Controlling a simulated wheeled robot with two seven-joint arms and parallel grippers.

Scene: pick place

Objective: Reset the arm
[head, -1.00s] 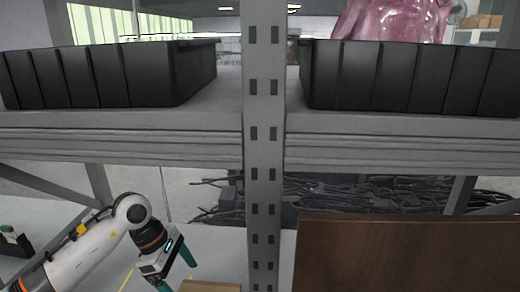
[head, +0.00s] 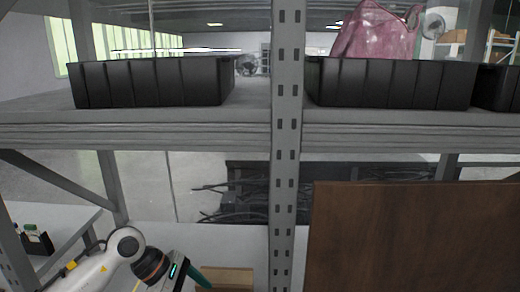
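My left arm comes in from the lower left in the head view. Its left gripper (head: 190,280) is at the bottom edge, in front of the lower part of the shelf rack. One green finger shows and the rest is cut off by the frame, so I cannot tell whether it is open or shut. My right arm and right gripper are not in view.
A grey rack post (head: 286,150) stands in the middle. The shelf beam (head: 130,136) carries black bins, one at left (head: 150,84) and one at right (head: 390,84). A pink bag (head: 375,32) shows above the right bin. A brown panel (head: 410,240) fills the lower right.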

